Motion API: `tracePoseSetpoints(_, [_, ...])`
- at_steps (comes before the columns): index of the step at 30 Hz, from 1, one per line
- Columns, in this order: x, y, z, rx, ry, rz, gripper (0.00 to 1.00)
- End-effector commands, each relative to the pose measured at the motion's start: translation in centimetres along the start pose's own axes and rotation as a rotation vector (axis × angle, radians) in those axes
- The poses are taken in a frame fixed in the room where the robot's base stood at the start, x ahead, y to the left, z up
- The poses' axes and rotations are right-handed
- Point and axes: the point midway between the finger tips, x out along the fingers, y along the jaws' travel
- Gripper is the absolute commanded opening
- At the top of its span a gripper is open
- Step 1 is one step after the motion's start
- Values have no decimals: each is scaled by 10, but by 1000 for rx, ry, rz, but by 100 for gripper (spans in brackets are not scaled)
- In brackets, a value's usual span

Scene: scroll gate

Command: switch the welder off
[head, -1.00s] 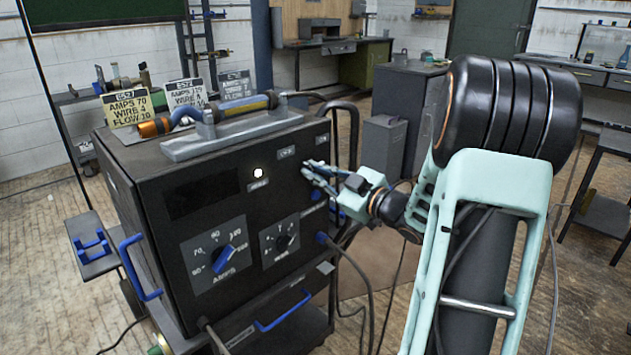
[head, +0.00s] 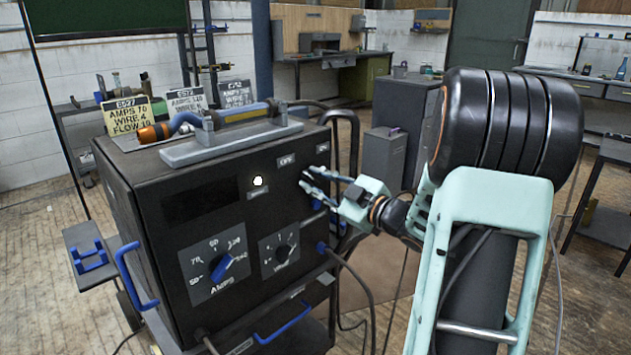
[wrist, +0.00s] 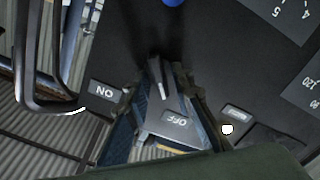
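The welder (head: 150,190) is a dark box with dials on its front. Its OFF label (head: 286,160) and ON label (head: 322,147) sit at the upper right of the front. A round white lamp (head: 258,181) glows left of them. My gripper (head: 304,180) is at the front just below these labels, its two fingers parted. In the wrist view the fingers (wrist: 160,95) straddle a small pale metal piece (wrist: 162,78), perhaps the switch lever. The OFF label (wrist: 175,122) shows between them, the ON label (wrist: 105,92) to the left. Contact cannot be told.
A blue-knobbed Amps dial (head: 222,264) and a smaller black dial (head: 283,250) are below. A dark hoop handle (head: 345,120) and cables are near my gripper's right side.

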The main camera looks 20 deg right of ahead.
Motion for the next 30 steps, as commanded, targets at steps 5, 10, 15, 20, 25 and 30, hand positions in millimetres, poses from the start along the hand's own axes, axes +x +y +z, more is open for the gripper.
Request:
tracePoseSetpoints(5, [0,0,0,1,1,1,27])
tracePoseSetpoints(10, [-2,0,0,1,1,1,27])
tracePoseSetpoints(15, [-23,2,0,0,-1,4,27])
tracePoseSetpoints(20, [-58,2,0,1,-3,5,27])
tracePoseSetpoints(25, [-92,1,0,1,-1,3,27])
tracePoseSetpoints(30, [-113,0,0,2,-1,1,27])
